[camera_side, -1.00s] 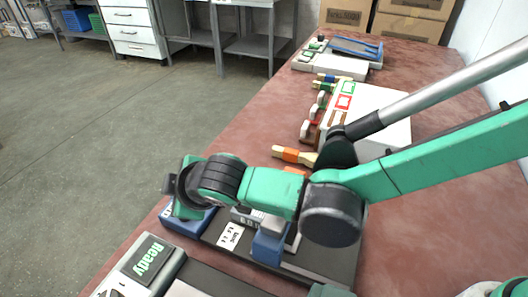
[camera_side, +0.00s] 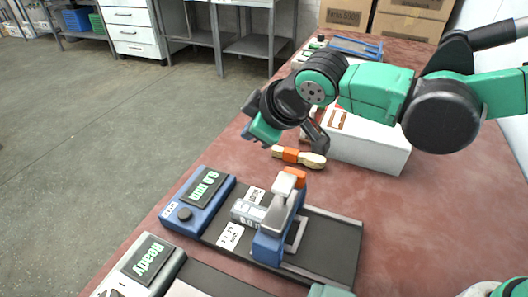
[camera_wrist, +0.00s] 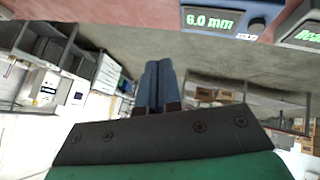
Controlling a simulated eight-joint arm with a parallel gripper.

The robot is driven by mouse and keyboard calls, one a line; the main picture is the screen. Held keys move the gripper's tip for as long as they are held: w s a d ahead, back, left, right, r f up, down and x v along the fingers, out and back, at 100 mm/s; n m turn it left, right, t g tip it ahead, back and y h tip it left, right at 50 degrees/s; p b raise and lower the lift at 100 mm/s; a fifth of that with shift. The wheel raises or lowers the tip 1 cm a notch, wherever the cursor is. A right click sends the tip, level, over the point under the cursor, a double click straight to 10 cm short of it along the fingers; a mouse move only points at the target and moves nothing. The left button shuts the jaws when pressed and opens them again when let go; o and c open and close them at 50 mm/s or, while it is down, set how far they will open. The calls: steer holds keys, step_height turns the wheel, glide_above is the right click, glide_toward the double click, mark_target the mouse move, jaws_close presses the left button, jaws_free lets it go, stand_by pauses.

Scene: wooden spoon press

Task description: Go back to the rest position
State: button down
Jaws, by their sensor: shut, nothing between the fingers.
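My gripper (camera_wrist: 152,70) shows in the wrist view with its two blue-grey fingers side by side, shut and empty. In the side view my arm's end is raised above the table, up and behind the press, touching nothing; the fingertips are hard to make out there. The press (camera_side: 275,240) stands on a dark base at the front, with a blue display unit (camera_side: 197,200) reading 6.0 mm. The display also shows at the top of the wrist view (camera_wrist: 212,19). A wooden piece with an orange band (camera_side: 291,155) lies on the table behind the press.
A white box (camera_side: 368,150) stands behind the press, partly hidden by my arm. A grey unit reading "Ready" (camera_side: 148,262) is at the front left. A blue-framed device (camera_side: 355,47) sits at the far end. The table right of the press is clear.

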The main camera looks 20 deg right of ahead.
steer(key=s+d+m+h, duration=0.1)
steer(key=s+d+m, duration=0.4)
steer(key=d, duration=0.5)
steer(key=s+d+m+g+h, duration=0.1)
steer(key=s+d+m, duration=0.4)
steer(key=d, duration=0.6)
steer(key=shift+s+d+f, duration=0.15)
steer(key=shift+s+f, duration=0.1)
steer(key=shift+f, duration=0.15)
